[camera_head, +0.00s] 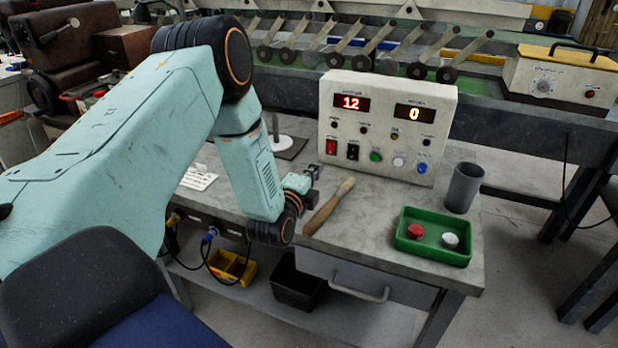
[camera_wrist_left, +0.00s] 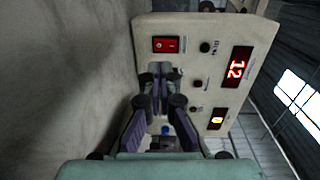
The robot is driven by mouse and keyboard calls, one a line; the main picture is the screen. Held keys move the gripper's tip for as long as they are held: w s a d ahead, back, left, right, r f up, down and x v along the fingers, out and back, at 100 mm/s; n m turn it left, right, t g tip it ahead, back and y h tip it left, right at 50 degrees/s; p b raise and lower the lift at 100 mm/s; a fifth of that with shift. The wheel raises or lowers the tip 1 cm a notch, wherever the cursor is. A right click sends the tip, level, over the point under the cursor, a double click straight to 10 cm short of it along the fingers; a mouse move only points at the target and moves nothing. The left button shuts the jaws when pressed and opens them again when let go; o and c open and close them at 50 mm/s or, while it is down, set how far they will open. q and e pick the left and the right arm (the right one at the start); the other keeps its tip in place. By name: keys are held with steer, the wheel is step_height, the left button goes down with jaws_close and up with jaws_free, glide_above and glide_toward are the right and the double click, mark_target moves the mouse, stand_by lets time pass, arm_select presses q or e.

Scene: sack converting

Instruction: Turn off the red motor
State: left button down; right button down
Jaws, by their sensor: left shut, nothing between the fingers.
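The control box (camera_head: 387,125) stands on the bench with a red display reading 12 and an amber display reading 0. A red rocker switch (camera_head: 331,147) is at the lower left of its face, with a black rocker switch (camera_head: 352,151) to its right. The red switch also shows in the left wrist view (camera_wrist_left: 165,44). My left gripper (camera_head: 313,172) is shut and empty, low in front of the box's left side. In the left wrist view its fingertips (camera_wrist_left: 160,76) are just below the red switch in the picture and hide part of the panel; contact cannot be told.
A wooden-handled brush (camera_head: 329,207) lies on the bench close to the gripper. A green tray (camera_head: 433,256) with a red and a white knob and a grey cup (camera_head: 463,188) stand on the right. Bare bench top (camera_head: 370,225) lies between brush and tray.

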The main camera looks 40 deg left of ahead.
arm_select(q)
steer(key=shift+v, duration=1.8)
